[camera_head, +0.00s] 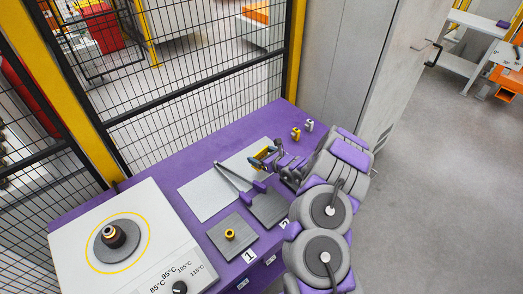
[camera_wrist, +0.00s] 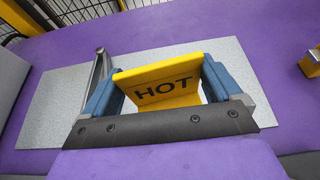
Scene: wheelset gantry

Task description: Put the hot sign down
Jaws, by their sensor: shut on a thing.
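The hot sign (camera_wrist: 165,84) is a bent yellow plate with black "HOT" lettering. In the wrist view it sits between the blue fingers of my gripper (camera_wrist: 162,78), which is shut on it. In the head view my gripper (camera_head: 263,158) is over the right part of a light grey plate (camera_head: 205,195) on the purple table, and the sign shows only as a small yellow patch. I cannot tell whether the sign touches the plate.
A grey two-armed tool (camera_head: 232,177) lies left of my gripper. A heater (camera_head: 72,247) with a dial stands at the left. A yellow ring (camera_head: 230,234) sits on a dark plate. Small yellow (camera_head: 296,133) and grey (camera_head: 309,125) pieces stand at the back right. Mesh fencing borders the table.

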